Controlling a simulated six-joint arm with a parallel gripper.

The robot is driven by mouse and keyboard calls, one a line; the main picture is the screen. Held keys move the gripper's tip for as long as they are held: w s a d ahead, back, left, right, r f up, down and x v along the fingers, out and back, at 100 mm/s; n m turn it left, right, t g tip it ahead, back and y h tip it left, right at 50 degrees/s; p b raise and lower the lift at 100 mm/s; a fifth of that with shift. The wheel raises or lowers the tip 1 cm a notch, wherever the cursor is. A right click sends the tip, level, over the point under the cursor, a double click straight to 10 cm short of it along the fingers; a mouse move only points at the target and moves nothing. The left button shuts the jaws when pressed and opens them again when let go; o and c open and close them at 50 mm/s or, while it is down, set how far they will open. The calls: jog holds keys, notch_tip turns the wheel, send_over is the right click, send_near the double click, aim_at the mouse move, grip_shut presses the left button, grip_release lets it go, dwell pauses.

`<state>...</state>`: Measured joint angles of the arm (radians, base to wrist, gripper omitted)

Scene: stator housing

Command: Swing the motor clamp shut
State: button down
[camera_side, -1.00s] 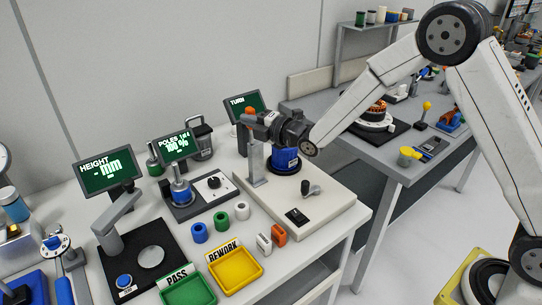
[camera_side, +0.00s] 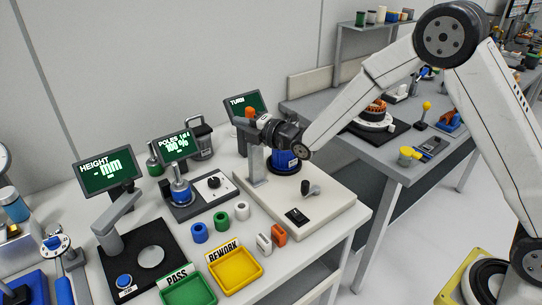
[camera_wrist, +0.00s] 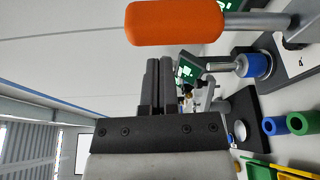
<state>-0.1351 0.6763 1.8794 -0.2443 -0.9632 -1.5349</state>
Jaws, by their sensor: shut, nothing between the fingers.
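The motor clamp's orange handle (camera_side: 250,112) shows above the grey post (camera_side: 257,167) on the white fixture base. In the wrist view the orange handle (camera_wrist: 175,22) lies across the top, just beyond my fingertips, on a grey bar running right. A blue round part (camera_side: 286,159) stands behind the post, partly under my wrist. My gripper (camera_side: 254,120) is at the clamp, close to the handle; in the wrist view its dark fingers (camera_wrist: 158,68) are shut with nothing between them. My gripper hides most of the clamp arm in the side view, so its angle is unclear.
A TURN screen (camera_side: 243,106) stands behind the clamp. The fixture base (camera_side: 325,207) carries a dark knob and switch. Coloured rings, a POLES tester, and green PASS (camera_side: 188,290) and yellow REWORK (camera_side: 236,269) trays lie left and in front.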

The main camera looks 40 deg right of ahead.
jog(key=a+v, duration=0.1)
jog(key=v, duration=0.8)
jog(key=shift+s+f, duration=0.15)
jog(key=shift+s, duration=0.3)
jog(key=shift+a, duration=0.15)
jog(key=s+d+f+m+g+h, duration=0.3)
jog(key=s+m+g, duration=0.4)
jog(key=s+m, duration=0.4)
jog(key=s+d+f+m+g+h, duration=0.2)
jog(key=s+d+f+m+g, duration=0.3)
jog(key=s+m, duration=0.6)
jog(key=shift+d+m+g+h, duration=0.4)
jog(key=shift+d+m+g, duration=0.1)
jog(key=shift+d+g, duration=0.5)
